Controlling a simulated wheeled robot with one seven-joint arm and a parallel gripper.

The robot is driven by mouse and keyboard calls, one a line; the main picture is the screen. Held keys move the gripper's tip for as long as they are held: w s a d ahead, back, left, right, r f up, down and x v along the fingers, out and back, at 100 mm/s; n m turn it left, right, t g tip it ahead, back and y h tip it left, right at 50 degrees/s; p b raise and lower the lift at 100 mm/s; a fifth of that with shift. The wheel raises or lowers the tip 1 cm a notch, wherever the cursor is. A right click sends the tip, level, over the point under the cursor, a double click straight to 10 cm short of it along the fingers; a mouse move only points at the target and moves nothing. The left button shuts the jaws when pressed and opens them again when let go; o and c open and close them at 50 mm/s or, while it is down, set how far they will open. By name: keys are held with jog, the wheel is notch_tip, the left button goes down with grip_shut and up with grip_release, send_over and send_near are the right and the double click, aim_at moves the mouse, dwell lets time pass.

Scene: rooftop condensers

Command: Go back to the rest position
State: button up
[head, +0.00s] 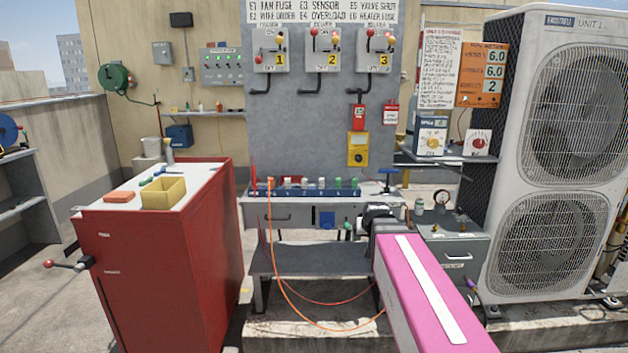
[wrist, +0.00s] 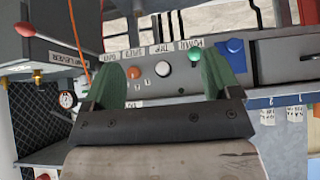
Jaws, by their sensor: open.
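My gripper (wrist: 160,82) shows in the wrist view with its two green fingers wide apart and nothing held between them. Behind the fingers is a grey panel with a white round button (wrist: 163,68), a green button (wrist: 194,54) and a blue square part (wrist: 235,47). In the head view my pink arm reaches forward from the lower right, and its dark end is at the right front of the grey workbench (head: 283,213). The fingers are mostly hidden there by the arm. I cannot tell whether they touch the panel.
A red cabinet (head: 190,262) with a yellow bin (head: 163,193) stands to the left of the bench. A large condenser unit (head: 555,160) stands at the right. An orange cable (head: 277,262) hangs in front of the bench. A grey box (head: 458,252) is close right of my arm.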

jog(key=s+f+g, duration=0.7)
jog(key=s+f, duration=1)
jog(key=shift+s+f+g, duration=0.3)
jog(key=shift+f, duration=0.05)
